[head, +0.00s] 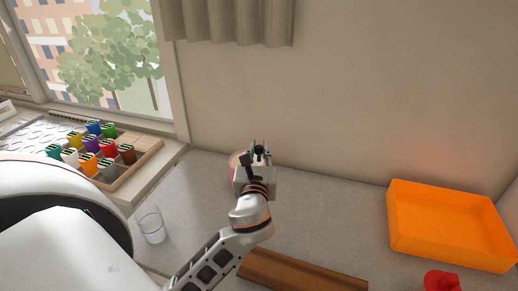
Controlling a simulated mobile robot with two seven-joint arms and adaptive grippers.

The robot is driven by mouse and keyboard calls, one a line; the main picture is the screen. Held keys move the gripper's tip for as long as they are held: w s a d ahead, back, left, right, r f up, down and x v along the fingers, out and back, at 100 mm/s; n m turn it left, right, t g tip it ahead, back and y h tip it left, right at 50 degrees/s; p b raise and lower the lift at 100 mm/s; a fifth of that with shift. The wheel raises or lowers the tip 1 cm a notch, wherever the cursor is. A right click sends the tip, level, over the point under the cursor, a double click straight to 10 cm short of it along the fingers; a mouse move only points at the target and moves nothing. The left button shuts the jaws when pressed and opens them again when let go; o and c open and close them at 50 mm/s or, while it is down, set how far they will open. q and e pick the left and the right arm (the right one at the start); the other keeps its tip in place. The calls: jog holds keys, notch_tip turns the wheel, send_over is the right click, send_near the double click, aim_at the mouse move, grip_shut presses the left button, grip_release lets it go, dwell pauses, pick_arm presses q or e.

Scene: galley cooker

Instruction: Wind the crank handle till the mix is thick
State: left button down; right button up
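My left gripper (260,153) is over the back part of the grey counter, its arm coming in from the lower left. Small dark parts show at its fingertips, but I cannot tell whether the fingers are open or shut on something. A round vessel with a tan and pink edge (235,171) stands just behind and left of the gripper, which hides most of it. I cannot make out a crank handle for certain, and the mix is hidden. My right gripper is out of view.
A clear glass (151,226) stands on the counter at left. An orange tray (446,247) is at right, near a red object (441,282). A brown wooden bar (303,273) lies in front. Several coloured items fill a wooden tray (148,160) by the window.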

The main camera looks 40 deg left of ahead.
pick_arm(q)
jog(key=shift+s+m+t+h, duration=0.2)
jog(key=shift+m+t+h, duration=0.2)
jog(key=shift+h, duration=0.1)
